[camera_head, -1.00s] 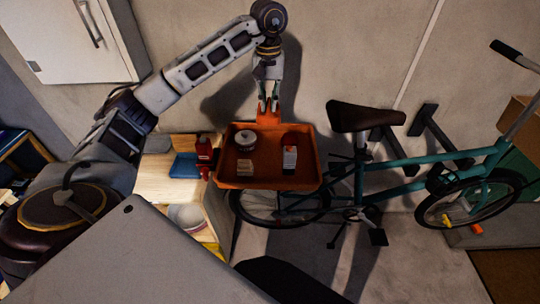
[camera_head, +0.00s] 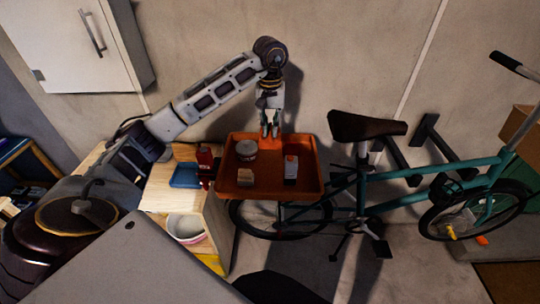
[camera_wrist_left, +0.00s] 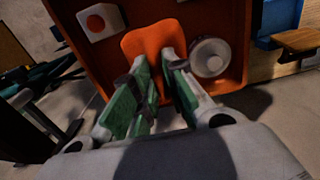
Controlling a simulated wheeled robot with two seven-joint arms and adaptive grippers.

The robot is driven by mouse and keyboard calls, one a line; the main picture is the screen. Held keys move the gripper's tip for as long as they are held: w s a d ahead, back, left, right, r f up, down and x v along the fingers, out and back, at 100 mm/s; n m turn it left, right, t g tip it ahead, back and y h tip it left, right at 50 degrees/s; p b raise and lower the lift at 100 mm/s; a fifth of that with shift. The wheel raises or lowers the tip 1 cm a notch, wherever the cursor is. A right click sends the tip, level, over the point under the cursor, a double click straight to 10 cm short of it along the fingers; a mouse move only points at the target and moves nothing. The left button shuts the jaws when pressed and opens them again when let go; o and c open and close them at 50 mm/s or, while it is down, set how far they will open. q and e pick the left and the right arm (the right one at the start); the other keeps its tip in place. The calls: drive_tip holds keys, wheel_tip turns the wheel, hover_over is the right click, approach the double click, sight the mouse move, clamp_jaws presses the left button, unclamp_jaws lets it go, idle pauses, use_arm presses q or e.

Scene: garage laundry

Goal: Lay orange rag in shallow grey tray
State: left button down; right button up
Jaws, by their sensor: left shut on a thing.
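The orange rag (camera_wrist_left: 152,42) is a bright rounded flap between the fingertips of my left gripper (camera_wrist_left: 162,72) in the wrist view. In the head view my left gripper (camera_head: 270,133) points down at the back edge of an orange-brown tray (camera_head: 228,182), and the rag does not stand out against it. The gripper is shut on the rag. My right gripper is out of view.
The orange-brown tray holds a round tin (camera_head: 246,150), a white box (camera_head: 291,170) and a tan block (camera_head: 245,178). A blue tray (camera_head: 186,176) and red bottle (camera_head: 205,160) stand on the shelf unit (camera_head: 160,200). A teal bicycle (camera_head: 410,178) stands close at right.

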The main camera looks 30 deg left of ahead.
use_arm(q)
wheel_tip(320, 180, down, 8)
drive_tip(key=shift+p, duration=0.45)
drive_tip(key=shift+f, duration=0.1)
idle(0.3)
drive_tip(key=shift+f+p, duration=0.4)
drive_tip(key=shift+f, duration=1.6)
drive_tip(key=shift+f, duration=0.2)
drive_tip(key=c, duration=1.5)
unclamp_jaws()
drive_tip(key=shift+o, duration=0.2)
drive_tip(key=shift+r, duration=0.2)
